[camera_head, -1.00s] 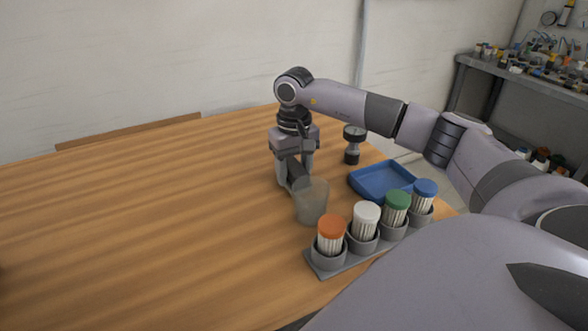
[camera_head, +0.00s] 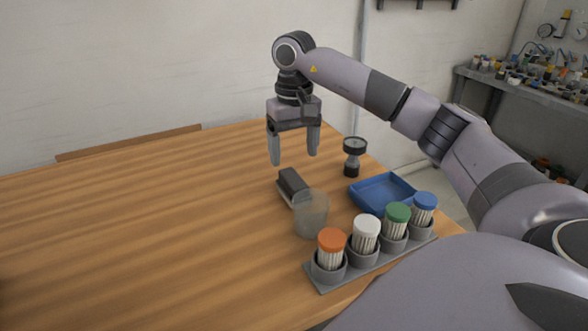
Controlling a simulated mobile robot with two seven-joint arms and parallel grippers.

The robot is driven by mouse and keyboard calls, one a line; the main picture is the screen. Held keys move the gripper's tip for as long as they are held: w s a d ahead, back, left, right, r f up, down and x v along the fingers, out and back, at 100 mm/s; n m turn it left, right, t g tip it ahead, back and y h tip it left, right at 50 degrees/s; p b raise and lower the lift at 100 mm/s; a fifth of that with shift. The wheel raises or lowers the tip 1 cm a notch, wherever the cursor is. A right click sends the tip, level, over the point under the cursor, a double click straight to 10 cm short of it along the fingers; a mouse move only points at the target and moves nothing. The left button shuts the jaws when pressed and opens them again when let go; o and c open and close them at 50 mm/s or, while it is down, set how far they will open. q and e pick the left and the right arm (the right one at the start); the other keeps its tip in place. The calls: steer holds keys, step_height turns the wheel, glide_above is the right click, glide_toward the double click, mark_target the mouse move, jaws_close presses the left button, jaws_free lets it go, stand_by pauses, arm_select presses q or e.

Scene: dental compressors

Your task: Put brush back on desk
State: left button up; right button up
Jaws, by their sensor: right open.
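The brush (camera_head: 292,184), a dark block with a lighter lower edge, lies on the wooden desk (camera_head: 150,230), just behind a translucent cup (camera_head: 311,214) that hides its near end. I cannot tell whether brush and cup touch. My right gripper (camera_head: 294,160) is open and empty above the brush, its two fingers pointing down and clear of it. My left gripper is not in view.
A rack (camera_head: 322,281) with several capped containers stands at the desk's near right. A blue tray (camera_head: 381,194) and a dark gauge-like item (camera_head: 353,156) stand behind it. The desk's left side is clear.

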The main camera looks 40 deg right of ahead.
mark_target(294, 178)
steer(key=shift+r, duration=1.65)
steer(key=shift+r, duration=0.1)
